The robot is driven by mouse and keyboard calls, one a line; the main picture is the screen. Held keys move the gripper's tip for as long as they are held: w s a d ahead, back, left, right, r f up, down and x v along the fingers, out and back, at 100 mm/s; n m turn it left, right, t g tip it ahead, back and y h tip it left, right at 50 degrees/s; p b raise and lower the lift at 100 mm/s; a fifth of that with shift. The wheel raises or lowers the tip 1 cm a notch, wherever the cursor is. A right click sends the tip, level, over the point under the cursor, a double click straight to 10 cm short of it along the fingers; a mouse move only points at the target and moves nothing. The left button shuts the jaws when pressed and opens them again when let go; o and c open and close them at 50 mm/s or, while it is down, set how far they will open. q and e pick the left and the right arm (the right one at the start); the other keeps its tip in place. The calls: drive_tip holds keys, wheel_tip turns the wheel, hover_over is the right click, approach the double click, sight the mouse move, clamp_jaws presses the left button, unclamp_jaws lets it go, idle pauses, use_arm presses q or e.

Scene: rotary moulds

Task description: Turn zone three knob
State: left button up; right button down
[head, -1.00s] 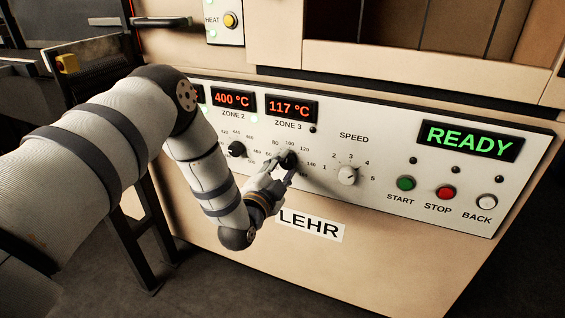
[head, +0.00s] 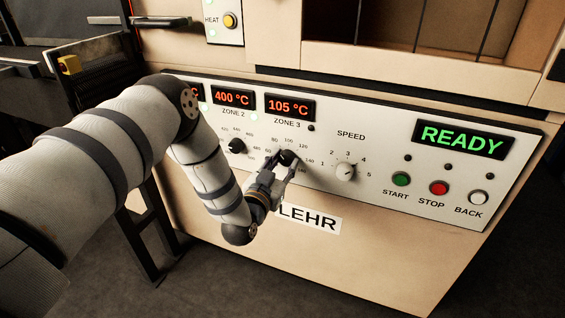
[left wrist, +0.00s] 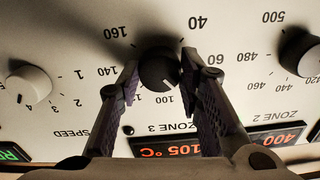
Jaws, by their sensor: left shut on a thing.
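The zone three knob (head: 287,158) is a black dial on the white control panel, below the ZONE 3 display (head: 290,107), which reads 105 °C. My left gripper (head: 284,163) is shut on this knob, and its fingers hide part of the dial. In the left wrist view the picture is upside down. There the knob (left wrist: 159,69) sits between the two fingertips of my left gripper (left wrist: 162,78), and its white mark points toward the 100 on the scale. My right gripper is in neither view.
The black zone two knob (head: 237,146) is to the left, under a 400 °C display (head: 233,98). The pale speed knob (head: 346,172) is close on the right. START (head: 401,179), STOP (head: 439,188) and BACK (head: 478,197) buttons sit farther right.

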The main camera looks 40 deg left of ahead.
use_arm(q)
drive_tip(key=shift+r+n, duration=0.1)
drive_tip(key=shift+n, duration=0.6)
drive_tip(key=o, duration=1.2)
drive_tip(key=shift+c, duration=0.2)
drive_tip(key=v, duration=1.2)
